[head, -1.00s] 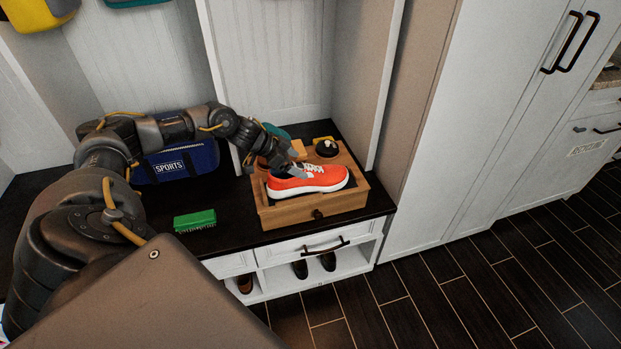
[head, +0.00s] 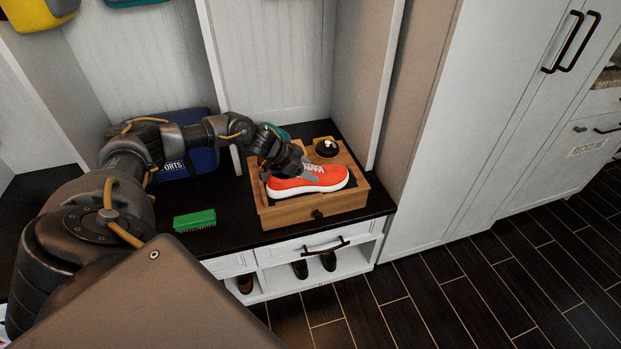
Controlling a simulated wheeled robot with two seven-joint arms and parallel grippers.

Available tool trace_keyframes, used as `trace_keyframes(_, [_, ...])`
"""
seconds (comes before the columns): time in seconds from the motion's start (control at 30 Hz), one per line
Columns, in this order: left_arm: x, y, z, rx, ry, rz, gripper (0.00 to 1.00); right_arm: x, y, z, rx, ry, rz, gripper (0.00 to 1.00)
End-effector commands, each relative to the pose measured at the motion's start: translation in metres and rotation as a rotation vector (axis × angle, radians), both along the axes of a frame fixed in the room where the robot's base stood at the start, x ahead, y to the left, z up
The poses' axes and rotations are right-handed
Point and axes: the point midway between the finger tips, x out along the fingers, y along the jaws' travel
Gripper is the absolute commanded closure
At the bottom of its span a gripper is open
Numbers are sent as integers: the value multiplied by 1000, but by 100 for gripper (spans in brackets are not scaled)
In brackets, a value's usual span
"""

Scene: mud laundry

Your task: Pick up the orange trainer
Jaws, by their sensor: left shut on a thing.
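The orange trainer (head: 318,181) has a white sole and white laces. It lies in a wooden tray (head: 312,209) on the dark bench, with its toe to the right. My left gripper (head: 293,172) reaches in from the left and is shut on the trainer at its heel end. The fingertips and the heel opening are partly hidden by the gripper itself. The trainer still sits low in the tray. My right gripper is not in view.
A green brush (head: 195,220) lies on the bench left of the tray. A blue sports bag (head: 190,160) stands behind my arm. A round dark-topped item (head: 327,148) is at the tray's back. A partition (head: 385,85) rises behind the right side.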

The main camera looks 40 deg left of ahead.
Motion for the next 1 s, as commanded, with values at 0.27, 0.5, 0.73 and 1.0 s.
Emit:
trace_keyframes(0.27, [0, 0, 1, -1, -2, 1, 70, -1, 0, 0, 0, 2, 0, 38])
trace_keyframes(0.5, [1, 1, 15, -1, -3, 1, 70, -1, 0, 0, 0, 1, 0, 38])
trace_keyframes(0.73, [-18, -3, 54, 2, -3, -2, 70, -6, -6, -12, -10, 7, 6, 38])
trace_keyframes(1.0, [-76, -18, 102, 5, 1, -4, 70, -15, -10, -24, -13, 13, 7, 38])
